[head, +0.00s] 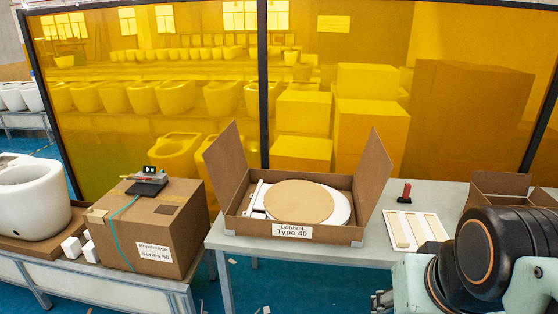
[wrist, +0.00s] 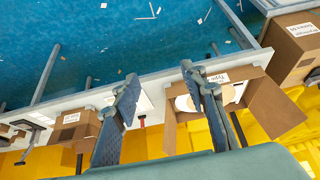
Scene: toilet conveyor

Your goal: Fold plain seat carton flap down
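An open brown carton (head: 340,237) labelled Type 40 stands on the grey table. A white seat with a round tan disc (head: 300,201) lies in it. Its left flap (head: 226,163) and right flap (head: 373,172) both stand up and lean outward. In the wrist view the carton appears upside down, with one flap (wrist: 273,105) at the right and another (wrist: 170,117) partly beside a finger. My gripper (wrist: 160,73) is open and empty, fingers wide apart. One finger overlaps the carton in that view, but I see no contact. In the head view my arm is at the lower right.
A closed Series 60 carton (head: 157,233) with a scanner-like device (head: 150,182) on top stands at left. A red-handled tool (head: 405,192), a white panel with tan strips (head: 416,230) and another open carton (head: 497,184) are at right. A yellow screen (head: 330,60) stands behind.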

